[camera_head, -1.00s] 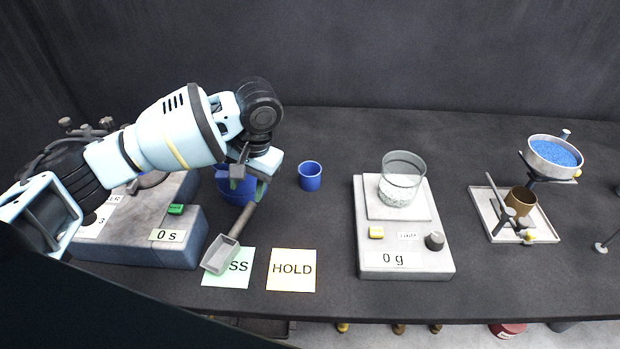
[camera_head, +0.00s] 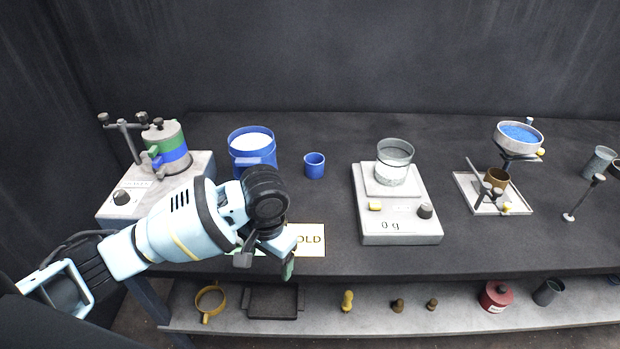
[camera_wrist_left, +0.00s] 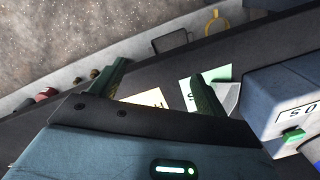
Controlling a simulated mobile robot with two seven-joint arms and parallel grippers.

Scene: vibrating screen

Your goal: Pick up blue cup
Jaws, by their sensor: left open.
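A small blue cup (camera_head: 315,166) stands upright on the dark bench, right of a larger blue container (camera_head: 252,155) with white contents. My left gripper (camera_head: 266,262) is in front of both, at the bench's front edge near the cards, clearly apart from the cup. In the left wrist view its green fingers (camera_wrist_left: 157,90) are spread with nothing held between them. The cup does not show in the wrist view. My right gripper is not in view.
A sieve shaker (camera_head: 165,155) is at left. A HOLD card (camera_head: 312,240) is partly covered by my arm. A blue-filled pan (camera_head: 519,135) stands at right. Bench around the cup is clear.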

